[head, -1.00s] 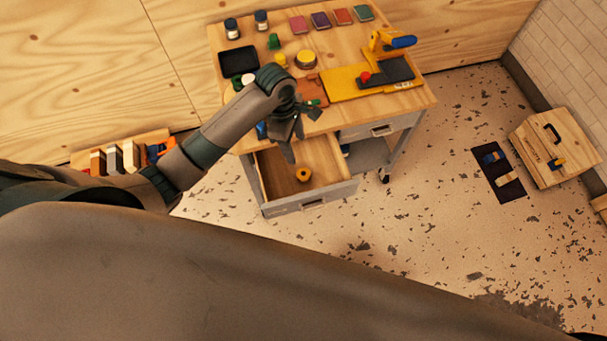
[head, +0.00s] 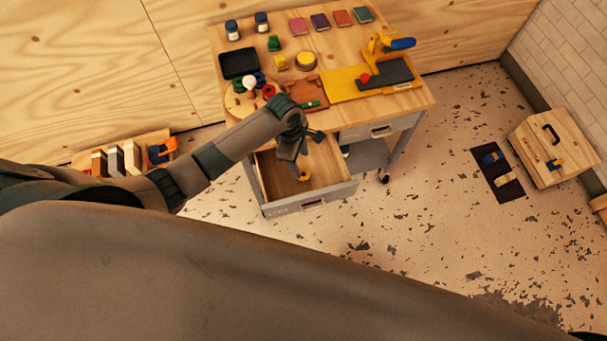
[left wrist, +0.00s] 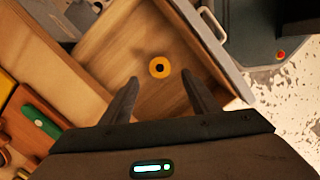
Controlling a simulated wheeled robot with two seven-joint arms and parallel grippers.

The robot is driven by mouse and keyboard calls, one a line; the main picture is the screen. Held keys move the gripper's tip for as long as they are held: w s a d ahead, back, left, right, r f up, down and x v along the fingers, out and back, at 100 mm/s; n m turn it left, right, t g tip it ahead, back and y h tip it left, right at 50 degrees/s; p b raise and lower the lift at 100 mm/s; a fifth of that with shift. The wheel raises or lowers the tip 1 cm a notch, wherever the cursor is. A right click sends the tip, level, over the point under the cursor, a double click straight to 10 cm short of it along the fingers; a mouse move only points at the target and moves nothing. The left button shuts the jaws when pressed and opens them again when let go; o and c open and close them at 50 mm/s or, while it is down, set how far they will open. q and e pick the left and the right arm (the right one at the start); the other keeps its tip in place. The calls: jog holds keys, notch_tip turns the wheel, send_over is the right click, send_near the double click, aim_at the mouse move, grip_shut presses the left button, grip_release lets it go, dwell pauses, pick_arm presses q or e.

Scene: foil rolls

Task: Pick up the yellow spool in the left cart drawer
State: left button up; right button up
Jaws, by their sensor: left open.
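The yellow spool (left wrist: 160,67) lies on the wooden floor of the open left cart drawer (left wrist: 120,62). It is a small ring with a dark centre hole. The drawer (head: 330,165) stands pulled out below the tabletop. In the left wrist view my left gripper (left wrist: 160,80) is open and empty, with its fingers apart and the spool in line with the gap, beyond the fingertips. My right gripper is not in view.
The wooden cart top (head: 345,45) holds a black tray (head: 239,62), a yellow board (head: 345,84) and several small items. The drawer's grey front (head: 310,201) and side walls surround the spool. A closed drawer (head: 380,129) is to the right. The drawer floor around the spool is clear.

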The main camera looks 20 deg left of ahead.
aim_at(302, 173)
pick_arm(q)
jog(key=shift+d+f, duration=0.15)
jog(key=shift+f, duration=0.75)
jog(key=shift+d+f, duration=0.1)
jog(key=shift+f, duration=0.8)
jog(key=shift+f, duration=0.1)
jog(key=shift+d+f+p, duration=0.15)
jog(key=shift+f+p, duration=0.1)
jog(key=shift+f, duration=1)
jog(key=shift+d+f+p, duration=0.1)
jog(key=shift+f+p, duration=0.15)
jog(key=shift+f, duration=1)
jog(key=c, duration=1.1)
